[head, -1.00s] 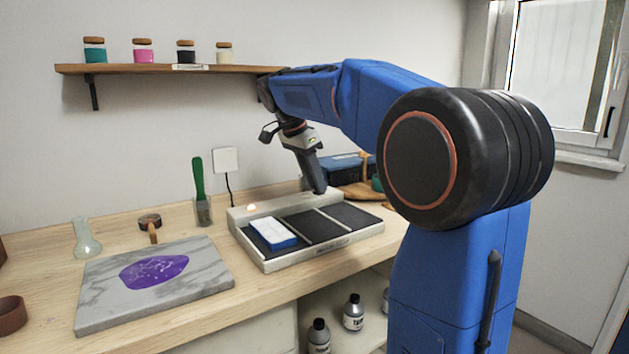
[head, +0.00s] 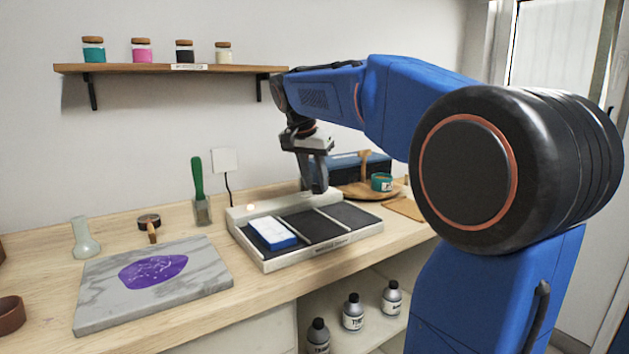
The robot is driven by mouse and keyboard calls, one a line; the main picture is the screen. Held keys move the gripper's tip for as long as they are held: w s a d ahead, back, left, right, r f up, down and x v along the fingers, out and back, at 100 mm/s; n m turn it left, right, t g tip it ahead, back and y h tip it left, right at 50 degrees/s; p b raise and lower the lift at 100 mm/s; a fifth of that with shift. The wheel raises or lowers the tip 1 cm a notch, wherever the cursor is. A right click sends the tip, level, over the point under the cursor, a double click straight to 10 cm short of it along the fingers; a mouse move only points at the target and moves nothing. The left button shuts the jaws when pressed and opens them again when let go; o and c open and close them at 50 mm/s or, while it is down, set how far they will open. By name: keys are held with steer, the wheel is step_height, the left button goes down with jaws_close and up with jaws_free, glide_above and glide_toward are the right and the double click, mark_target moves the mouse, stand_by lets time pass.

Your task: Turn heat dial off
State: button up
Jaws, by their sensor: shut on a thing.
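A pale warming plate unit (head: 352,238) with dark panels lies on the wooden bench, and a raised ledge runs along its back. A small lamp (head: 250,207) glows at the left end of this ledge. My gripper (head: 319,188) points down at the ledge's right part, its fingers shut at the place of the heat dial. The fingers cover the dial, so its marking and angle cannot be seen. A white block with a blue base (head: 272,233) rests on the left panel.
A marble slab (head: 205,270) with a purple patch lies at left. A green-handled scraper (head: 198,180) stands behind it. A blue box (head: 350,166), a wooden board and a teal tin (head: 381,182) are close right of my gripper. A shelf with jars (head: 165,69) hangs above.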

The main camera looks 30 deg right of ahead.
steer(key=n, duration=0.1)
steer(key=n+t, duration=0.1)
steer(key=n, duration=0.1)
steer(key=n+y, duration=0.1)
steer(key=shift+s+d, duration=0.2)
steer(key=shift+s, duration=0.05)
steer(key=n, duration=0.1)
steer(key=n+y, duration=0.1)
steer(key=n, duration=0.1)
steer(key=n+t, duration=0.1)
steer(key=n, duration=0.1)
steer(key=shift+s+d+y, duration=0.1)
steer(key=shift+d+y, duration=0.2)
steer(key=n, duration=0.1)
steer(key=n+y, duration=0.1)
steer(key=n, duration=0.1)
steer(key=n+y, duration=0.1)
steer(key=n, duration=0.1)
steer(key=shift+d, duration=0.3)
steer(key=shift+d+n+y, duration=0.2)
steer(key=shift+n+y, duration=0.6)
steer(key=shift+n, duration=1.4)
steer(key=shift+g, duration=0.3)
steer(key=o, duration=1)
steer(key=shift+o, duration=0.2)
